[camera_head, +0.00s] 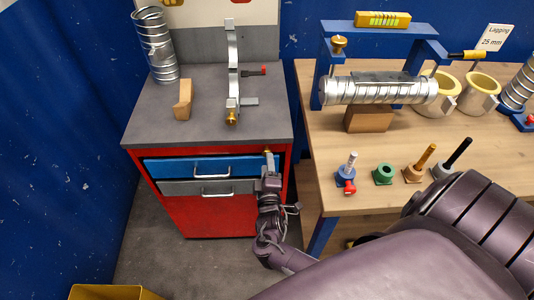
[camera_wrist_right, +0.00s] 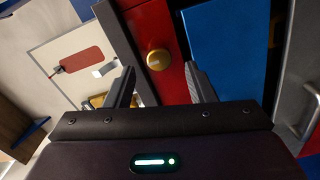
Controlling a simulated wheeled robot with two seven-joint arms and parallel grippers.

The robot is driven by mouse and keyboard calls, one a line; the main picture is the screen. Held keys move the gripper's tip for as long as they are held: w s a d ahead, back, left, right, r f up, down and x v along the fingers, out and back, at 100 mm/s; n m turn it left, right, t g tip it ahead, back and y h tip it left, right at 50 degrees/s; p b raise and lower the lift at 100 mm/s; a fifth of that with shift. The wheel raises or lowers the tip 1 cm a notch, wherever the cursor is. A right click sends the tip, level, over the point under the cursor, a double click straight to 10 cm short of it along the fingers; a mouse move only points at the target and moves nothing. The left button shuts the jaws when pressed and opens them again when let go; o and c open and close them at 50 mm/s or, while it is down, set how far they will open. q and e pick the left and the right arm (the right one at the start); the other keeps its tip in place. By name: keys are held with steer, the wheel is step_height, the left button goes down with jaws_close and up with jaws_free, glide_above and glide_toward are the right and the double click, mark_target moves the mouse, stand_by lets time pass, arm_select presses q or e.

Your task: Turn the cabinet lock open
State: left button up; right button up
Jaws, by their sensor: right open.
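The cabinet (camera_head: 185,218) is red with a grey top, a blue drawer (camera_head: 175,167) and a grey drawer (camera_head: 181,187). Its lock (camera_wrist_right: 158,59) is a round brass knob with a pale slot mark, on the red frame beside the blue drawer front. In the head view a small brass part shows at the cabinet's upper right, just above my right gripper (camera_head: 270,164). In the right wrist view, my right gripper (camera_wrist_right: 160,72) is open. The lock shows between its two fingers, not clasped; I cannot tell the remaining distance. My left gripper is not in view.
The cabinet top holds a spiral duct piece (camera_head: 156,45), a wooden block (camera_head: 183,100) and a metal bracket (camera_head: 232,65). A wooden workbench (camera_head: 450,195) with a duct and several small tools stands close on the right. Grey floor is clear before the cabinet.

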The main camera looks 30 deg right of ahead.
steer(key=v, duration=0.4)
steer(key=shift+s+a, duration=0.15)
steer(key=shift+s, duration=0.1)
steer(key=s+a+f+m+g+y, duration=0.1)
steer(key=s+f+g+y, duration=0.4)
steer(key=f, duration=0.8)
steer(key=s+a+f+m+g+y, duration=0.1)
steer(key=s+a+f+g, duration=0.1)
steer(key=s+f, duration=0.9)
steer(key=s+a+f+m+g+y, duration=0.1)
steer(key=s+f+m+g, duration=0.1)
steer(key=s+f, duration=0.5)
steer(key=s+a+f+m+g+y, duration=0.1)
steer(key=s+f+g, duration=0.4)
steer(key=s, duration=0.7)
steer(key=shift+s+a+f+m+y, duration=0.25)
steer(key=shift+s+f+m+y, duration=0.15)
steer(key=shift+f+m+y, duration=0.35)
steer(key=shift+f, duration=0.1)
